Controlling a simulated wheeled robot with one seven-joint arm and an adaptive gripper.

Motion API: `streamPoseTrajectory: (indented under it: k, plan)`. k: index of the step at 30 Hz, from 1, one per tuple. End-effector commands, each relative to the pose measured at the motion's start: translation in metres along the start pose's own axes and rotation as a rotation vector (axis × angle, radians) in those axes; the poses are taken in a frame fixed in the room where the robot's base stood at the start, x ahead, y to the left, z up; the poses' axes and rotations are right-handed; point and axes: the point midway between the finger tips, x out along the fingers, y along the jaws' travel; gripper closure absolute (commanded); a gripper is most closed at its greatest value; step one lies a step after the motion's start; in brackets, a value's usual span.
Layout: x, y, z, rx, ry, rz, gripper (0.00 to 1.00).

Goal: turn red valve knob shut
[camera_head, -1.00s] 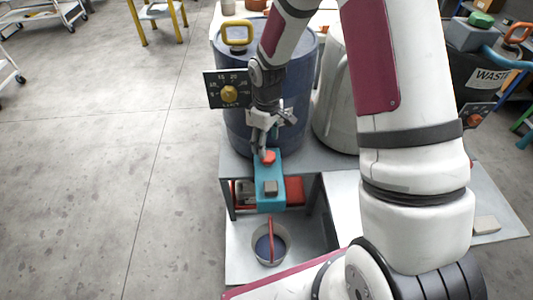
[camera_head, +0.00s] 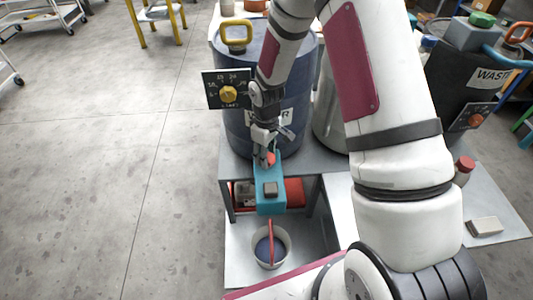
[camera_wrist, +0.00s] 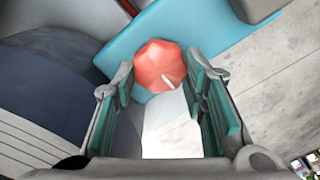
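The red valve knob (camera_head: 270,159) is faceted and sits on top of a teal body (camera_head: 271,206) at the front of the blue drum. In the wrist view the knob (camera_wrist: 160,62) has a short white mark at its lower right. My gripper (camera_head: 265,146) is just above and behind the knob in the head view. In the wrist view my gripper (camera_wrist: 158,80) is open, and the knob shows between its two fingertips. I cannot tell whether either finger touches it. The arm and fingers hide part of the knob in the head view.
The blue drum (camera_head: 240,125) stands close behind the gripper, with a dial panel (camera_head: 226,89) to its left.

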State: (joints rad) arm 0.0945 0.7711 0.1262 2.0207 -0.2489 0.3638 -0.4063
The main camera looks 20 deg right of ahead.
Motion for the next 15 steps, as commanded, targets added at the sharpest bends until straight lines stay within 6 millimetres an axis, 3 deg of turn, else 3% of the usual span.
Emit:
streamPoseTrajectory:
  k: [15]
  plan:
    - [-0.0001,0.0007,0.0001,0.132,-0.001,0.0,0.89]
